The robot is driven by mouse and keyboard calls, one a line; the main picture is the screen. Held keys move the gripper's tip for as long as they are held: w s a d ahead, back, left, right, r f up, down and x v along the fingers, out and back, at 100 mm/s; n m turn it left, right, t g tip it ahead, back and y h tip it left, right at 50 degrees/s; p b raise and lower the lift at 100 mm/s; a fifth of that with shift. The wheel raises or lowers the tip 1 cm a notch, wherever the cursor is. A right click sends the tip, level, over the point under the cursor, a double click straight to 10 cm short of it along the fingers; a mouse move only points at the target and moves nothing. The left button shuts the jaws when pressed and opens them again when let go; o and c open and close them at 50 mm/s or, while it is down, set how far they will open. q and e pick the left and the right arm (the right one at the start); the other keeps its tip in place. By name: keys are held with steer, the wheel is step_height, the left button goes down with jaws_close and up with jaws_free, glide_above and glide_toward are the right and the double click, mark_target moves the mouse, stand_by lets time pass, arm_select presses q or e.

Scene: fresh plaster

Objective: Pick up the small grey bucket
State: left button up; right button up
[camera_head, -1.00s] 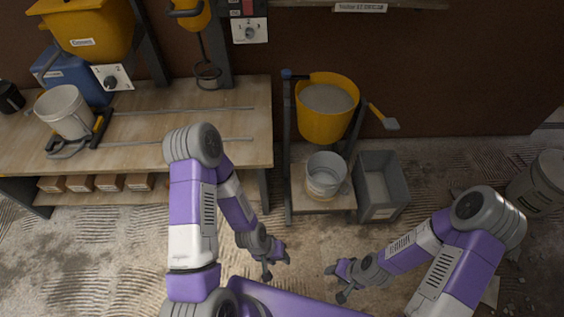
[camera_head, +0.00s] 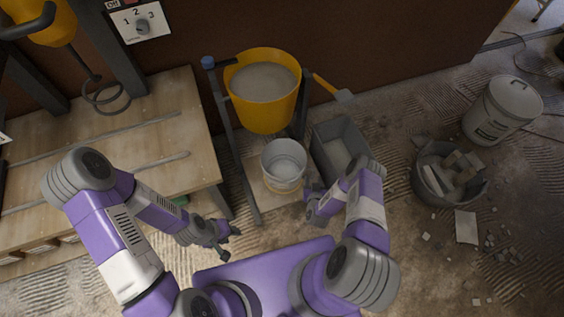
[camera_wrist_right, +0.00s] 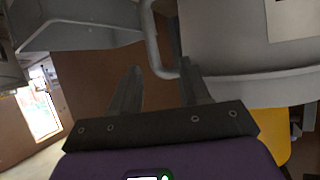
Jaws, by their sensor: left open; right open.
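The small grey bucket (camera_head: 284,163) stands upright on a low wooden shelf (camera_head: 257,186) under a yellow tub. In the right wrist view the bucket (camera_wrist_right: 230,35) fills the top right, with its wire handle (camera_wrist_right: 152,38) hanging beside it. My right gripper (camera_head: 311,190) is just right of the bucket in the head view. In the wrist view its open fingers (camera_wrist_right: 160,82) are close to the bucket and handle, with nothing held. Whether they touch the bucket, I cannot tell. My left gripper (camera_head: 230,242) is open and empty, lower left of the bucket.
The yellow tub (camera_head: 265,105) hangs in a dark frame above the bucket. A grey crate (camera_head: 325,150) stands close on the right, also in the wrist view (camera_wrist_right: 80,25). A workbench (camera_head: 150,150) is left. A rubble-filled bucket (camera_head: 424,185) and a white bucket (camera_head: 502,112) stand right.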

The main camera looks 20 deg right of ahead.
mark_target(314, 174)
steer(key=shift+w+d+f+h, duration=0.15)
steer(key=shift+d+f+h, duration=0.15)
steer(key=shift+d+f, duration=0.05)
steer(key=shift+t, duration=0.3)
steer(key=b+x, duration=0.1)
steer(key=x, duration=0.1)
steer(key=b+x, duration=0.1)
steer(key=x, duration=0.1)
steer(key=b+x, duration=0.2)
steer(key=shift+w+d+f, duration=0.1)
steer(key=shift+w+f, duration=0.15)
steer(key=shift+f, duration=0.15)
steer(key=shift+w+d, duration=0.15)
steer(key=shift+w, duration=0.2)
arm_select(q)
steer(key=f, duration=0.4)
steer(key=shift+w+f, duration=0.15)
steer(key=shift+w, duration=0.1)
arm_select(e)
jaws_close()
